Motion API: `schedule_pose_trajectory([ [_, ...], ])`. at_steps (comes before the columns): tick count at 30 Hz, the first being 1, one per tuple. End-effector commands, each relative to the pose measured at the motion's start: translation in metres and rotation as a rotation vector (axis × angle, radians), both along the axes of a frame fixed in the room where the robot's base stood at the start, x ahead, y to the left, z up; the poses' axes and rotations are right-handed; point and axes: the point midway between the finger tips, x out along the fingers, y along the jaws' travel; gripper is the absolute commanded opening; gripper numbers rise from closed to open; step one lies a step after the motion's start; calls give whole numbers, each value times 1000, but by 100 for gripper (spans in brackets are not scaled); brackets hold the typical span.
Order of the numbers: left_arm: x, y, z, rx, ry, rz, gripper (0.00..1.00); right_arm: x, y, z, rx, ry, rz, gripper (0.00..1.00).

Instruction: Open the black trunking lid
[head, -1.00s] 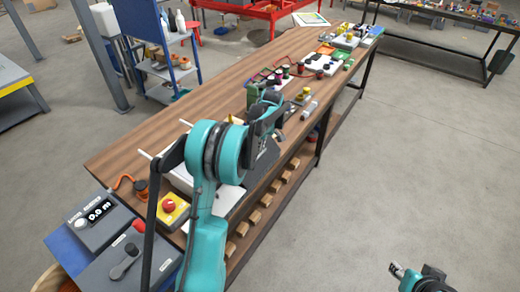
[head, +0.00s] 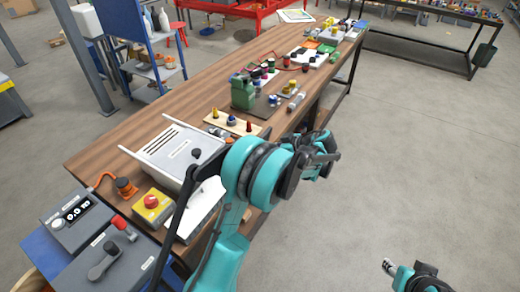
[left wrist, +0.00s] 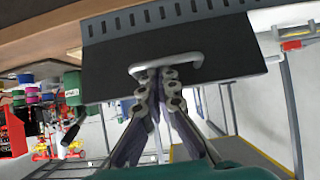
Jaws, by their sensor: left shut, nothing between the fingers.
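The black lid (left wrist: 215,62) fills the upper middle of the left wrist view as a flat dark panel with a pale bar handle (left wrist: 195,60). A grey slotted strip (left wrist: 150,18) runs along its upper edge in the picture. My left gripper (left wrist: 160,75) is shut, its fingertips at the left part of the handle; I cannot tell whether they touch it. In the head view my left gripper (head: 325,158) is beyond the bench's right-hand edge, and I cannot make out the lid there. My right gripper (head: 388,267) is low at the right, away from the bench, too small to judge.
The wooden bench (head: 130,135) carries a grey box (head: 180,145), a yellow box with a red button (head: 152,205), a green block (head: 243,92) and a pegged board (head: 232,124). A grey control box (head: 80,220) stands at lower left. The floor right of the bench is clear.

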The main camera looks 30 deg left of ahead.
Motion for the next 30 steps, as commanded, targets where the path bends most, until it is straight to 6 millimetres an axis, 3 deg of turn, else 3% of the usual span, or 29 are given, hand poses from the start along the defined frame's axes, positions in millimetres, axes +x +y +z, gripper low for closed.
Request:
schedule_pose_trajectory([
  [12,-1,-16,-15,-3,2,-1,0,0,0,-9,0,0,0,40],
  [30,-1,-19,-18,-3,1,-1,0,0,0,-10,0,0,0,40],
])
